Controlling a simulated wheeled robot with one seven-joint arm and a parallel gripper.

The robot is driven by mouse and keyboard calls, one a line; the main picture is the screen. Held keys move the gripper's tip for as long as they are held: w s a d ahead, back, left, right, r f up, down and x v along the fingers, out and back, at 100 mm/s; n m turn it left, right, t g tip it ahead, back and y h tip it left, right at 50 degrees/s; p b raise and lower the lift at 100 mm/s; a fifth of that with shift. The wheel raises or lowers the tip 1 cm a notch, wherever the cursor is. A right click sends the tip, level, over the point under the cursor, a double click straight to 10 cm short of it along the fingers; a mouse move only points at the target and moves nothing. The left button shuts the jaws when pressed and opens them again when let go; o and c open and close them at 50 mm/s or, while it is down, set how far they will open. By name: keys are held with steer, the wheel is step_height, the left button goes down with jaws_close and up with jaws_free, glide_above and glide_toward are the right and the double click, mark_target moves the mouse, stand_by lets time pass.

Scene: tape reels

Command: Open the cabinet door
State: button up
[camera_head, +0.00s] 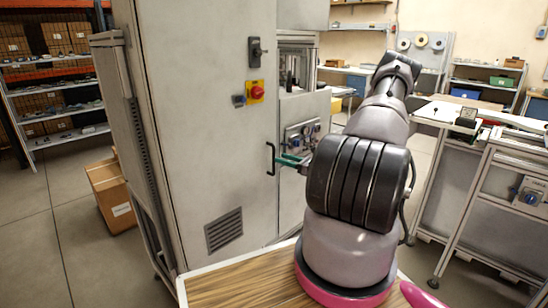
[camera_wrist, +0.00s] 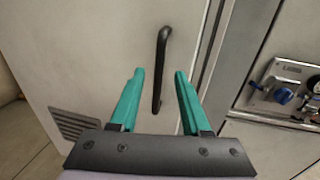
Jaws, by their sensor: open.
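The grey cabinet door (camera_head: 210,120) is shut in the head view, with a black upright handle (camera_head: 271,158) near its right edge. In the wrist view the door (camera_wrist: 90,50) fills the left and middle, and the handle (camera_wrist: 161,68) stands between the two teal fingers in the picture. My gripper (camera_head: 290,160) is at the handle's right in the head view, partly hidden by my arm. In the wrist view my gripper (camera_wrist: 158,75) is open with nothing held. I cannot tell whether a finger touches the handle.
A red knob on a yellow plate (camera_head: 255,92) and a black latch (camera_head: 257,52) sit on the door's upper part. A control panel with a blue knob (camera_wrist: 283,95) is to the right. A cardboard box (camera_head: 110,195) stands on the floor at left. A wooden surface (camera_head: 240,286) lies in front.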

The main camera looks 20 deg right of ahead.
glide_above(274, 173)
steer(key=shift+w, duration=0.35)
jaws_close()
steer(key=shift+d, duration=0.1)
stand_by(1.2)
